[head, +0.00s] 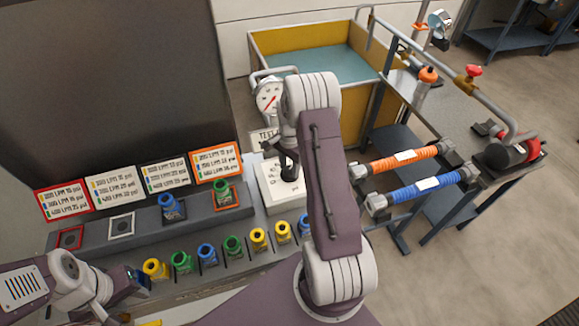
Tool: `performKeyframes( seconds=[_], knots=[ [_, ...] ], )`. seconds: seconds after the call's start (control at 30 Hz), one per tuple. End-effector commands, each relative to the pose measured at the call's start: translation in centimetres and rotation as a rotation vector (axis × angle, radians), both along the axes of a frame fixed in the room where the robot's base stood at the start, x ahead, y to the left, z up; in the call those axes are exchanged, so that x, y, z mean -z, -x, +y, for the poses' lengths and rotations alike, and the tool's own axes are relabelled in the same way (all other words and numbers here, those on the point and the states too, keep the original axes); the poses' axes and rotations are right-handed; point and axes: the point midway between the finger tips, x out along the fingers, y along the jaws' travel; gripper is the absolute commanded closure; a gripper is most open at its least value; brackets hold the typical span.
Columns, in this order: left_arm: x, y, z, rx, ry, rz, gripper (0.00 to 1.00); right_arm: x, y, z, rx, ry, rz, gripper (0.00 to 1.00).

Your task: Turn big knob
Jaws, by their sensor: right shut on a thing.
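The big knob (289,172) is black and sits on a white dial panel (268,188) with printed marks, right of centre on the grey console. My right gripper (288,160) reaches down over the panel and is shut on the knob; its arm hides part of the panel's right side. My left gripper (138,283) is low at the left, near the front of the console and beside a yellow nozzle. Its jaws are too small and dark to tell open from shut.
Several coloured nozzles (181,262) stand in a row along the console front. Label cards (62,200) stand behind. A pressure gauge (270,97) is behind the panel. Orange (403,158) and blue (418,189) hoses lie to the right. A yellow-walled tank (281,39) is at the back.

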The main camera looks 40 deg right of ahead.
Motion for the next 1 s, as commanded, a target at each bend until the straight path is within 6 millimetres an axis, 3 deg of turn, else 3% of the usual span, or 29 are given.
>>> performKeyframes(
  seconds=[0.2,0.23,0.3,0.67,1.0],
  knots=[
    [0.0,0.0,0.0,0.0,0.0,0.0,0.64,0.0,-0.1,-0.1,-0.001,0.002,-0.002,0.99],
    [0.0,0.0,0.0,0.0,0.0,0.0,0.64,0.0,-0.1,-0.1,-0.001,0.002,-0.002,0.55],
    [0.0,0.0,0.0,0.0,0.0,0.0,0.64,0.0,-0.1,-0.1,-0.001,0.002,-0.002,0.37],
    [0.1,0.0,0.0,0.0,0.0,0.0,0.64,-0.5,-0.1,0.0,-0.001,0.001,-0.002,0.37],
    [0.7,0.0,0.0,0.0,0.0,0.0,0.64,-7.4,-0.1,-0.1,-0.001,0.002,-0.005,0.37]
  ],
)
